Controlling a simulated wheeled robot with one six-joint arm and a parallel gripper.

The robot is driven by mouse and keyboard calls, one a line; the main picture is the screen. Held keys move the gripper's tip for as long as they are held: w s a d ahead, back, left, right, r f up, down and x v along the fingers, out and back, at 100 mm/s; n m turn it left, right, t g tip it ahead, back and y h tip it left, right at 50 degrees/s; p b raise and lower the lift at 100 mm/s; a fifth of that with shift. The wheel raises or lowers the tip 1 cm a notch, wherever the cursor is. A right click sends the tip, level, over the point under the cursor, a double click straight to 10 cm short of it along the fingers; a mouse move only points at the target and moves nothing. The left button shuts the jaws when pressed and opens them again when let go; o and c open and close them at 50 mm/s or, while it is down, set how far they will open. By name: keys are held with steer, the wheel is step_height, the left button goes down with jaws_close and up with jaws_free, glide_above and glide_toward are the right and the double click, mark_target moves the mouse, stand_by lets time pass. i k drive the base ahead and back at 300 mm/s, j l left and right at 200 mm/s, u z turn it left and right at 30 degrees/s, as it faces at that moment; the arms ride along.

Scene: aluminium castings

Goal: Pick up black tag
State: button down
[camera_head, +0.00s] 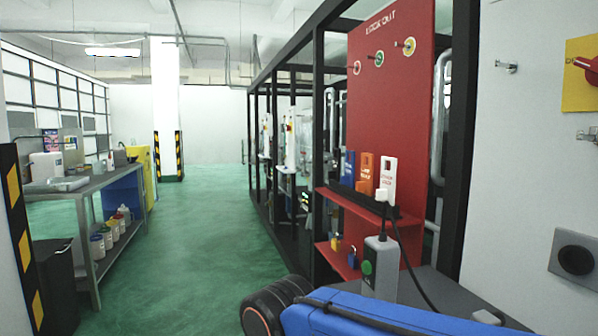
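I cannot make out a black tag in this view. A red lockout board (392,120) stands at the right of centre, with small round items in red, green and yellow on its upper part. A red shelf (355,203) on it holds a blue holder (348,166), an orange holder (365,172) and a white holder (387,176), all upright. Small padlocks (352,259) sit at a lower red shelf. My blue arm link crosses the bottom right, and my gripper is outside the view.
A grey box with a green button (380,268) stands in front of the board, with a black cable beside it. A white panel (535,140) is at the right. A grey workbench (75,187) is at the left. The green floor (195,240) between is clear.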

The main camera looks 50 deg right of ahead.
mark_target(335, 174)
steer(key=i+j, duration=0.1)
steer(key=i, duration=0.75)
steer(key=i+j+u, duration=0.1)
steer(key=i, duration=0.8)
steer(key=z, duration=2.6)
steer(key=j, duration=0.1)
